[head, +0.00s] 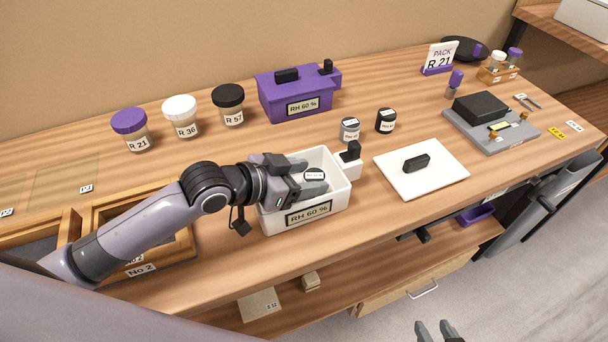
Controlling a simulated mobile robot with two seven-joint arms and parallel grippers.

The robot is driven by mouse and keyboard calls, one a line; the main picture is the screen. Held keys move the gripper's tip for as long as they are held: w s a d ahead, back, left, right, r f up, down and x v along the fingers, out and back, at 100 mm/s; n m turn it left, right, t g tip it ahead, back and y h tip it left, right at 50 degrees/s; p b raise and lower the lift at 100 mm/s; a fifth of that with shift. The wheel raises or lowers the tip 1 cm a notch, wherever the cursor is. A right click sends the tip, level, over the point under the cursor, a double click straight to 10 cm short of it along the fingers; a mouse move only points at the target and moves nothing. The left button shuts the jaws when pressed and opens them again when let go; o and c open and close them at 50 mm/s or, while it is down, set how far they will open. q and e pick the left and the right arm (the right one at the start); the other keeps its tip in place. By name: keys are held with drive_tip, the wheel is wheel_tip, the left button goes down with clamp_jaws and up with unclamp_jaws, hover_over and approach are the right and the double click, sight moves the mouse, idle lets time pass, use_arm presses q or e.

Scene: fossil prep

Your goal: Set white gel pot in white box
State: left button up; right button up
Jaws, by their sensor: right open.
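The open white box (335,194), labelled RH 60 %, stands near the middle of the bench's front. My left gripper (314,182) reaches into it from the left, fingers below the rim. A small pot with a labelled top, seemingly the white gel pot (314,174), is between the fingers inside the box. The fingers hide most of its body, and I cannot see whether it touches the floor of the box. My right gripper (438,331) is open and empty at the bottom edge, in front of the bench.
A white lid (437,178) with a black handle lies right of the box. A grey pot (349,130) and a black pot (385,121) stand behind it. A closed purple box (267,98) and several jars (181,119) stand further back. A wooden tray (181,246) is left.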

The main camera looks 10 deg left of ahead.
use_arm(q)
drive_tip(key=shift+s+a+f+g+y, duration=0.1)
drive_tip(key=shift+f+g+y, duration=0.05)
drive_tip(key=shift+f, duration=0.25)
drive_tip(key=shift+s+f+g+y, duration=0.1)
drive_tip(key=shift+f+g+y, duration=0.05)
drive_tip(key=shift+f, duration=0.25)
drive_tip(key=shift+r, duration=0.65)
drive_tip(key=v, duration=1.2)
drive_tip(key=shift+p, duration=0.35)
drive_tip(key=shift+w+r, duration=0.1)
